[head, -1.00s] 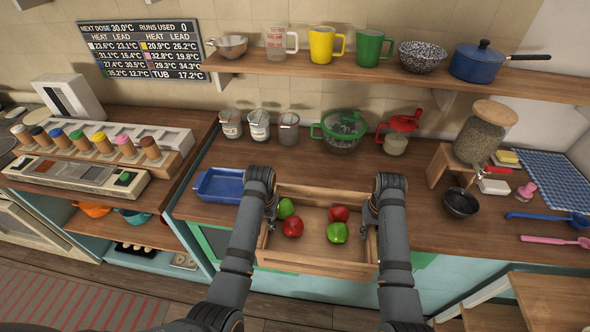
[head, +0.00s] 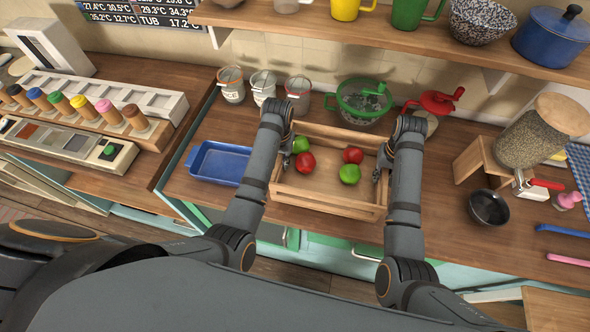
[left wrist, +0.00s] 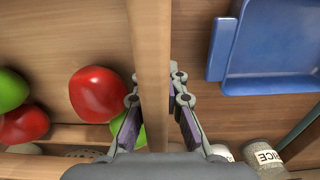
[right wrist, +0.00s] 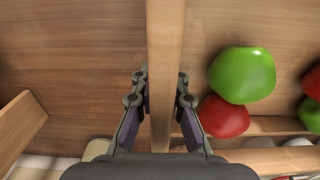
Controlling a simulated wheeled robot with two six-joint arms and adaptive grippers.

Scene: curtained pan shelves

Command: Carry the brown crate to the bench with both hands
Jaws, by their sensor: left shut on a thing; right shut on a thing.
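The brown crate (head: 328,203) is an open wooden box in the middle of the head view. It holds red and green apples, such as a red one (head: 306,163) and a green one (head: 349,174). My left gripper (head: 281,158) is shut on its left wall, which also shows in the left wrist view (left wrist: 150,60). My right gripper (head: 379,168) is shut on its right wall, seen in the right wrist view (right wrist: 165,50). The crate looks level, over the front part of the wooden bench (head: 440,205). I cannot tell whether it touches the top.
A blue tray (head: 217,163) lies left of the crate. Several tins (head: 263,87), a green-rimmed bowl (head: 361,102) and a red-handled item (head: 436,103) stand behind it. A dark bowl (head: 488,207) and wooden stand (head: 480,163) are to the right. A shelf (head: 370,38) runs above.

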